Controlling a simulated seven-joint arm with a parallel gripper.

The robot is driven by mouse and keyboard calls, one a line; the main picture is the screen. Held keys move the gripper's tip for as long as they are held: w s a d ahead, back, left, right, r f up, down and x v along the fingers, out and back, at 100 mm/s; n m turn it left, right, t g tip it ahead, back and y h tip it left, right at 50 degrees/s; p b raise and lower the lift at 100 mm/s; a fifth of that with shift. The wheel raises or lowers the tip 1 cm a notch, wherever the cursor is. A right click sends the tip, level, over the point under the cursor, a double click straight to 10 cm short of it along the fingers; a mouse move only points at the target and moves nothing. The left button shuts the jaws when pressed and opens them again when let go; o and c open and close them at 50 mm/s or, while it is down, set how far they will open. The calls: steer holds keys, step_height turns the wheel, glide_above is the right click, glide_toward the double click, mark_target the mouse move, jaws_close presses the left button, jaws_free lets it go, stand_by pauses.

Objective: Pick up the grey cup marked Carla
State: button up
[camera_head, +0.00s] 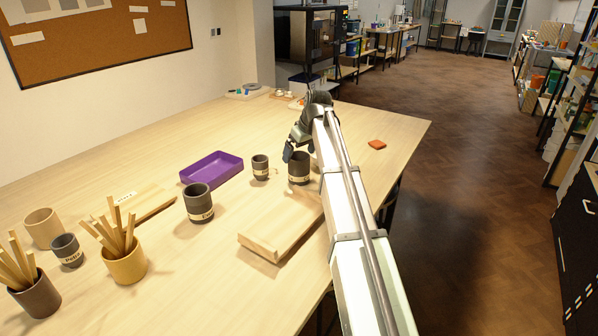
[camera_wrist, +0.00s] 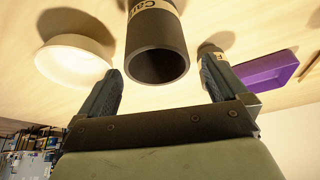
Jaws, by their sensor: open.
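The grey cup marked Carla (camera_wrist: 157,50) is dark grey with a pale label band; in the wrist view I read only the start of the name. It stands upright on the table, and in the head view the dark cup (camera_head: 299,170) beside my gripper appears to be it. My gripper (camera_wrist: 162,72) is open and empty. In the wrist view the cup's open rim shows between and just beyond the two fingertips; I cannot tell whether either touches it. In the head view my gripper (camera_head: 290,152) is partly hidden by my arm.
A smaller dark cup (camera_head: 260,167) and a purple tray (camera_head: 200,174) stand left of it. Another grey labelled cup (camera_head: 198,204) and a wooden board (camera_head: 275,232) are nearer. A cream bowl (camera_wrist: 75,62) is close to one finger. An orange piece (camera_head: 377,144) lies right.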

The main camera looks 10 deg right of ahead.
steer(key=shift+d+x, duration=0.1)
steer(key=shift+x, duration=1.15)
steer(key=shift+d+x, duration=0.15)
steer(key=shift+x, duration=1.15)
steer(key=shift+c, duration=0.5)
steer(key=c, duration=0.9)
steer(key=shift+c, duration=0.2)
